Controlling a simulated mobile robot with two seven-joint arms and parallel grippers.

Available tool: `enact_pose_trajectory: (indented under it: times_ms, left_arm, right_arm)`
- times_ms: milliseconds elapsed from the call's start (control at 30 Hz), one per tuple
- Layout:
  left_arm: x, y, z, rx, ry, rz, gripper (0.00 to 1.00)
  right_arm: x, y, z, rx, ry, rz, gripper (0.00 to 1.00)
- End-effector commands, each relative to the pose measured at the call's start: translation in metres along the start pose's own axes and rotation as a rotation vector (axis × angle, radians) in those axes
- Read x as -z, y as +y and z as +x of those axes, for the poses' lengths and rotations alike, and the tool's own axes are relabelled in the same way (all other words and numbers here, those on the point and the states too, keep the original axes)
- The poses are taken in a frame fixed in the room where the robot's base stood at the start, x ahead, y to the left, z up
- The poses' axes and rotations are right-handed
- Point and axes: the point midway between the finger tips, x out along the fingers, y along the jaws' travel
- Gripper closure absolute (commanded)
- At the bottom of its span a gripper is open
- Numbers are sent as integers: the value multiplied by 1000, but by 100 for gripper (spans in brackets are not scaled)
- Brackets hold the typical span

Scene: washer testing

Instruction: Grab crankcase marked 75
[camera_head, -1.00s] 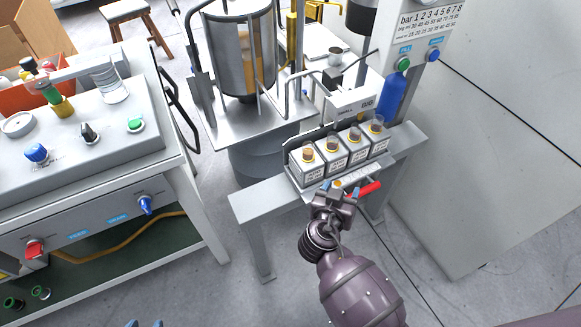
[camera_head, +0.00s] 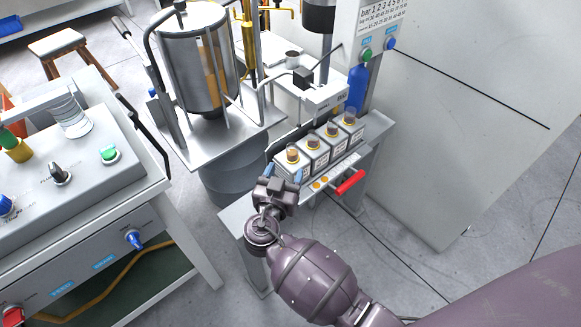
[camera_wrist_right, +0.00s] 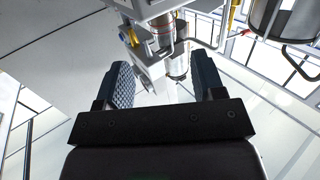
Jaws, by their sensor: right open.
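Several white block-shaped crankcases with amber-ringed round tops stand in a row on a small bench. The leftmost crankcase (camera_head: 286,166) is nearest my right gripper; others follow to the right, such as the far right crankcase (camera_head: 350,125). Their markings are too small to read, so I cannot tell which is 75. My right gripper (camera_head: 283,175) is open at the front left end of the row, by the leftmost crankcase, partly covering it. The right wrist view shows its spread fingers (camera_wrist_right: 166,82) with nothing gripped; pale block and cylinder shapes show beyond them. My left gripper is out of view.
A red handle (camera_head: 350,183) sticks out in front of the row. A metal tank (camera_head: 196,60) stands behind left, a grey control console (camera_head: 70,165) at left.

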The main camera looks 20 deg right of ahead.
Motion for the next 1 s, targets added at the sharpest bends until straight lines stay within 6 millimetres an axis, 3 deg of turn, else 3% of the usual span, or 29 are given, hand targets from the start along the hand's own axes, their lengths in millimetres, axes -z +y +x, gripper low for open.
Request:
enact_pose_trajectory:
  times_ms: [133, 467, 700, 1000]
  left_arm:
    - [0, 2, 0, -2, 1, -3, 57]
    - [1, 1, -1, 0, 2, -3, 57]
    - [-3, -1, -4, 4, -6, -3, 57]
    - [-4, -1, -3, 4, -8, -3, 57]
  right_arm:
    - [1, -1, 23, 1, 2, 0, 38]
    - [6, -2, 46, 1, 2, 1, 38]
    - [9, -4, 78, 1, 0, -1, 38]
    - [8, -4, 85, 1, -2, 0, 38]
